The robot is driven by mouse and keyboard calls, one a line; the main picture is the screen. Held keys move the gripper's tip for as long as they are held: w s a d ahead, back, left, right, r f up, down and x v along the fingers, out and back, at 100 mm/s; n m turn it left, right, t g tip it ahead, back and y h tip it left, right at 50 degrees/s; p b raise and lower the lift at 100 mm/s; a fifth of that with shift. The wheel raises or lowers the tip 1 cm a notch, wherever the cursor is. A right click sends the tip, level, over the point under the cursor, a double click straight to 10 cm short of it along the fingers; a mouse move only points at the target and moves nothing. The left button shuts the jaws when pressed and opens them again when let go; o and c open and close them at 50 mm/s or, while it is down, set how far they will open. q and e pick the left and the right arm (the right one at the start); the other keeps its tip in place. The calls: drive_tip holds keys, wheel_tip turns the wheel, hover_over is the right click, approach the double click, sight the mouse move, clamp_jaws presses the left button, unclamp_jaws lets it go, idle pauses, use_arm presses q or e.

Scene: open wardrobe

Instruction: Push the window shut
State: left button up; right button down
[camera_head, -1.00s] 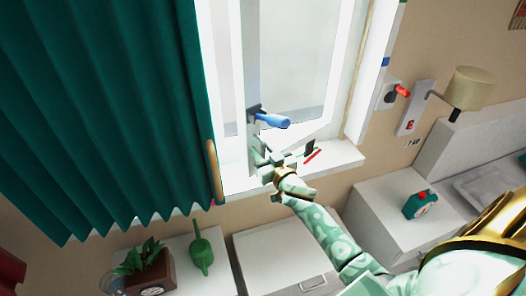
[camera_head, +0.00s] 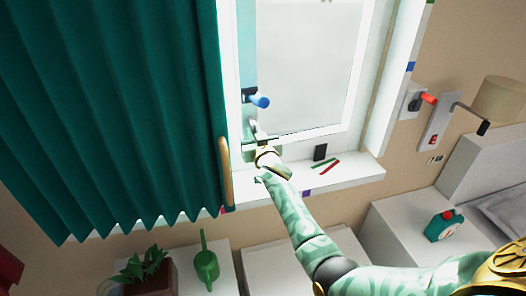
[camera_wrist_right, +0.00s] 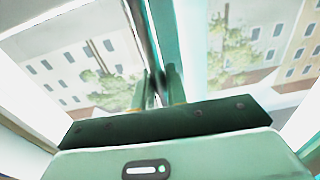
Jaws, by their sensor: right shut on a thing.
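The white-framed window (camera_head: 300,65) is in the upper middle of the head view, right of the curtain. Its blue handle (camera_head: 259,101) sits on the sash's left upright (camera_head: 246,55). I cannot tell exactly how far the sash stands from its frame. My right gripper (camera_head: 251,128) is at this upright, just below the handle, and is shut on the sash edge. In the right wrist view, the fingers (camera_wrist_right: 158,88) are close together at the vertical edge between two glass areas; the exact contact is hidden. My left gripper is not in view.
A green curtain (camera_head: 100,110) hangs close on the left. A black block (camera_head: 320,152) and red and green sticks lie on the sill (camera_head: 340,180). A green watering can (camera_head: 206,265) and a potted plant (camera_head: 148,272) stand below. A lamp (camera_head: 500,100) is at right.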

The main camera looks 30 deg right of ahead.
drive_tip(key=shift+w, duration=0.1)
drive_tip(key=c, duration=1.5)
unclamp_jaws()
drive_tip(key=shift+p+v, duration=1.1)
drive_tip(key=shift+v, duration=7.05)
drive_tip(key=shift+f, duration=0.1)
